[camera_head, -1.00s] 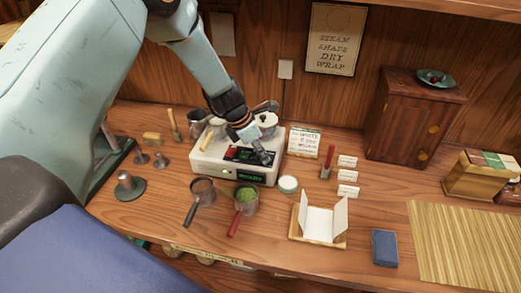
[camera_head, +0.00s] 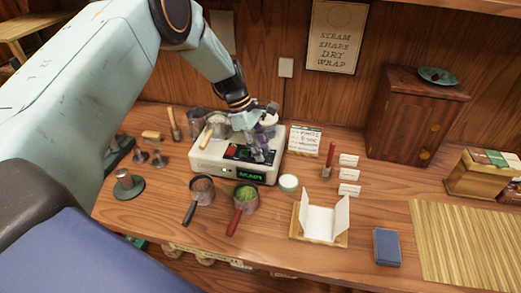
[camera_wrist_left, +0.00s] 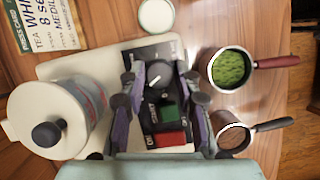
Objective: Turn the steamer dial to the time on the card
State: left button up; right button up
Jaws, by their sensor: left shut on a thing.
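The white steamer (camera_head: 212,165) stands on the counter, with a dark control panel and a small lit green display (camera_head: 251,176) too blurred to read. Its black round dial (camera_wrist_left: 158,76) has a white pointer mark. My left gripper (camera_wrist_left: 158,82) is shut on the dial, one finger on each side; in the head view the gripper (camera_head: 262,155) hides it. A green button (camera_wrist_left: 169,110) and a red button (camera_wrist_left: 167,139) sit beside the dial. My right gripper is not in view.
A green-filled cup with red handle (camera_head: 246,197), a dark-handled cup (camera_head: 202,190) and a white round tin (camera_head: 288,183) stand in front. An open paper box (camera_head: 320,220) lies to the right.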

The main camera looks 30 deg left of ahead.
pick_arm(q)
jog(key=shift+s+f+m+g, duration=0.15)
jog(key=shift+m+g, duration=0.15)
jog(key=shift+m, duration=0.2)
jog(key=o, duration=1.1)
jog(key=shift+a, duration=0.1)
jog(key=shift+o, duration=0.2)
jog(key=shift+r, duration=0.2)
jog(key=shift+w+r, duration=0.2)
jog(key=shift+r, duration=0.05)
jog(key=v, duration=1.1)
jog(key=shift+a, duration=0.25)
